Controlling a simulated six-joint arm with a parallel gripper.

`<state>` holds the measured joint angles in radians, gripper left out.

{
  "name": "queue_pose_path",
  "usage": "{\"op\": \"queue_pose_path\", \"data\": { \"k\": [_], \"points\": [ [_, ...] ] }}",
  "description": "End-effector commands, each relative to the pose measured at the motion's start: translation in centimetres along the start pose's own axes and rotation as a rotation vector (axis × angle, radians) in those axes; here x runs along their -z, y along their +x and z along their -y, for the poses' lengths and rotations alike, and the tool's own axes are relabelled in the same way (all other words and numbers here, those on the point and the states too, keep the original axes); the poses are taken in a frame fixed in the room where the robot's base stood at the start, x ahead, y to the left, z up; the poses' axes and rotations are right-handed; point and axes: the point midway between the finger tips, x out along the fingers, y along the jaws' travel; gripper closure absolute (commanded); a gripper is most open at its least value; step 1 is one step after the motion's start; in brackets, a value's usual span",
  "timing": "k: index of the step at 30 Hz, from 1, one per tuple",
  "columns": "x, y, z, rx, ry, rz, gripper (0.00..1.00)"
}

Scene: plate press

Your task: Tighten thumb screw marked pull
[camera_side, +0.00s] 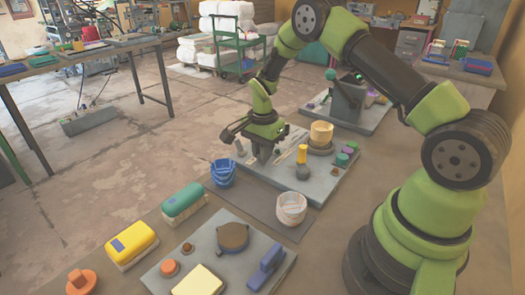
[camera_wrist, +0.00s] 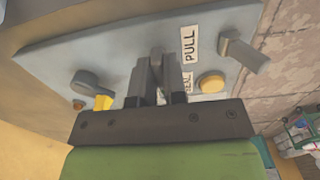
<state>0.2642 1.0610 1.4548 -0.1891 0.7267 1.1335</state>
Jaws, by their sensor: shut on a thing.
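In the wrist view, a white label reading PULL (camera_wrist: 189,43) is on a grey panel (camera_wrist: 110,55), just right of my fingers. My gripper (camera_wrist: 160,75) is shut on a narrow grey piece, the thumb screw (camera_wrist: 157,58), beside that label. The fingers hide most of the screw. A second label (camera_wrist: 188,83) is partly covered by a finger. In the side view, my gripper (camera_side: 262,152) points down at the grey plate (camera_side: 262,180) in the middle of the bench. The screw cannot be made out there.
In the wrist view, a yellow button (camera_wrist: 211,83) and a grey lever (camera_wrist: 242,52) stand right of my fingers, and a dark knob (camera_wrist: 86,82) left. In the side view, a blue cup (camera_side: 222,173), a white cup (camera_side: 291,208) and a tan cylinder (camera_side: 321,134) stand near the gripper.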

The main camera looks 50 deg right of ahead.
Motion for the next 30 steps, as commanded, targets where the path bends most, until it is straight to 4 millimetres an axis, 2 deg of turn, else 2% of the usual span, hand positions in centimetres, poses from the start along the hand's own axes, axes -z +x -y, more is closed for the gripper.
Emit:
{"op": "queue_pose_path", "data": {
  "k": [1,2,4,5,13,16,27,30],
  "points": [
    [0.0,-0.1,0.0,-0.001,0.009,0.003,1.0],
    [0.0,-0.1,0.0,-0.001,0.009,0.003,0.83],
    [0.0,-0.1,0.0,-0.001,0.008,0.003,0.67],
    [0.0,-0.1,0.0,-0.001,0.007,0.002,0.63],
    [0.0,-0.1,0.0,0.0,0.003,0.001,0.63],
    [0.0,-0.8,0.1,0.002,0.002,0.0,0.63],
    [0.0,-7.8,0.1,0.005,0.004,0.0,0.63],
    [0.0,-9.1,0.1,0.004,0.004,0.001,0.63]
  ]
}}
